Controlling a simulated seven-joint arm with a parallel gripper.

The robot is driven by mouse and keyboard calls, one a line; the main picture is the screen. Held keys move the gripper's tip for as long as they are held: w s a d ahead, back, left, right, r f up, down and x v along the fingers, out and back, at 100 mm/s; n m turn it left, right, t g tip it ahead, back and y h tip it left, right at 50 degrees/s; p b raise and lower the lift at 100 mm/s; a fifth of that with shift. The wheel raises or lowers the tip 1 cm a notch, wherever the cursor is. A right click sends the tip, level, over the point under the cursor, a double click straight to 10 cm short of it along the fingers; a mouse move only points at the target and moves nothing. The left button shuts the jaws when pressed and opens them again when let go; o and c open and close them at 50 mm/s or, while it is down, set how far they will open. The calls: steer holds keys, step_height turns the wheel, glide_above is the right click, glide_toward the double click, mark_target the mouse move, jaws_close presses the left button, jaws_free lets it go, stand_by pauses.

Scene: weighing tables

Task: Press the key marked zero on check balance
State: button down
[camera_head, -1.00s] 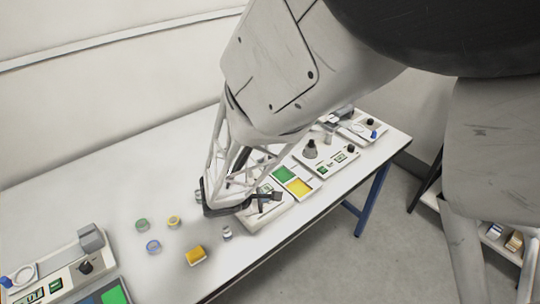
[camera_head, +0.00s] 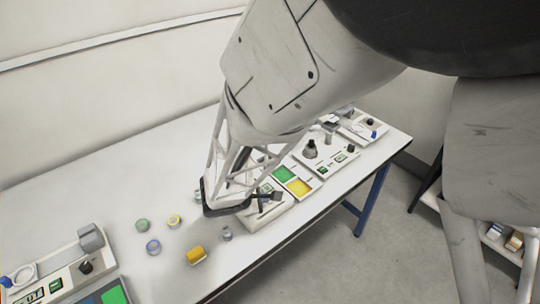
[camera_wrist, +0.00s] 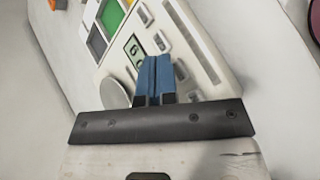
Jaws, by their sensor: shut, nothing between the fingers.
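A white balance (camera_wrist: 215,62) lies under my gripper in the wrist view. It has a small green display (camera_wrist: 134,50), a round grey pan (camera_wrist: 113,92) and several grey keys, one of them a key (camera_wrist: 161,41) just beyond the fingertips. The markings on the keys are too small to read, and I see no label naming the balance. In the head view this balance (camera_head: 262,218) is partly hidden by my arm. My gripper (camera_wrist: 154,60) has its two blue fingers together and empty, over the key area. I cannot tell whether the tips touch a key. The gripper also shows in the head view (camera_head: 270,197).
Another balance (camera_head: 60,272) is at lower left.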

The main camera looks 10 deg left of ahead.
steer(key=shift+f, duration=0.8)
stand_by(1.2)
steer(key=shift+r, duration=0.1)
stand_by(0.3)
steer(key=shift+r, duration=0.65)
steer(key=shift+r, duration=0.2)
steer(key=shift+r, duration=2.35)
steer(key=shift+d, duration=0.1)
